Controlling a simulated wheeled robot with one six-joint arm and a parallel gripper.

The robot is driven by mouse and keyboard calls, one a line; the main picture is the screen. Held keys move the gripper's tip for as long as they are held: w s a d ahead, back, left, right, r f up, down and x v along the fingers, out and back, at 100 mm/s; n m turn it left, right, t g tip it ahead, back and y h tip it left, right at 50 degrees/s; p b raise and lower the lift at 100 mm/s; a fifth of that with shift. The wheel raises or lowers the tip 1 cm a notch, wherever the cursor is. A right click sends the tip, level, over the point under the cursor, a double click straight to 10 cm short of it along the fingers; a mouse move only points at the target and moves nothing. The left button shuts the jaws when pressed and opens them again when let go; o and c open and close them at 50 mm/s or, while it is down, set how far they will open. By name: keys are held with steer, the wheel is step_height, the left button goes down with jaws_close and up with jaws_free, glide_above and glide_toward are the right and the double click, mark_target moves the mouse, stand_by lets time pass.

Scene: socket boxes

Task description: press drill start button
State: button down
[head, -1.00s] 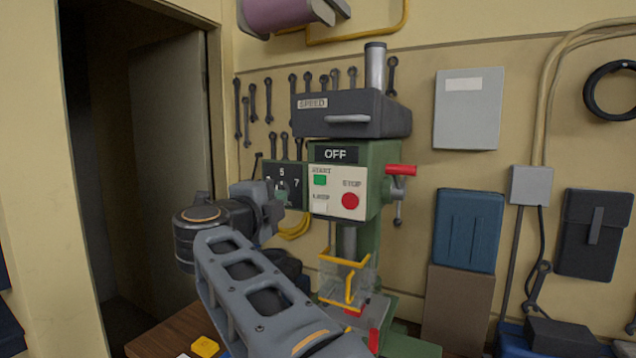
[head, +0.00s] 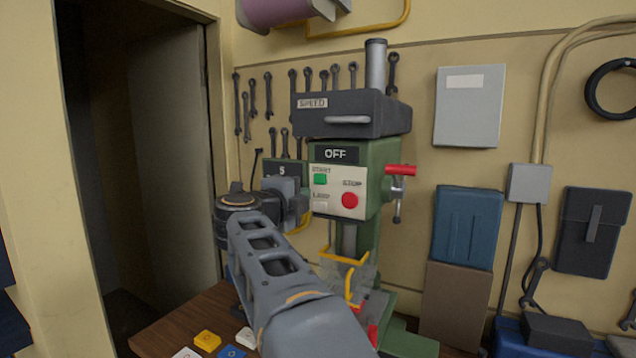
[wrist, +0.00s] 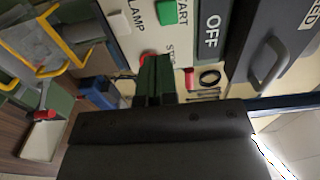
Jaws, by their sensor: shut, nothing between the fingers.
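The drill's start button (head: 320,179) is a green square on the white control panel (head: 330,203), under a display (head: 336,154) reading OFF. In the wrist view the start button (wrist: 167,12) shows at the top edge, turned sideways. The round red stop button (head: 349,200) sits lower right of it; in the wrist view my fingers partly cover it. The lamp button (head: 320,205) is pale, below start. My gripper (wrist: 155,62) is shut and empty, its fingertips apart from the start button in the wrist view. In the head view it is left of the panel, its fingers hard to make out.
The green drill press has a dark speed cover (head: 350,115) above and a red-handled lever (head: 400,170) at the right. A yellow-framed guard (head: 345,258) is below. The wooden bench (head: 180,325) holds yellow and blue pieces. Wrenches hang on the wall behind.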

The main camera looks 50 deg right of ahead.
mark_target(320, 179)
steer(key=p+x, duration=0.2)
steer(key=x, duration=0.6)
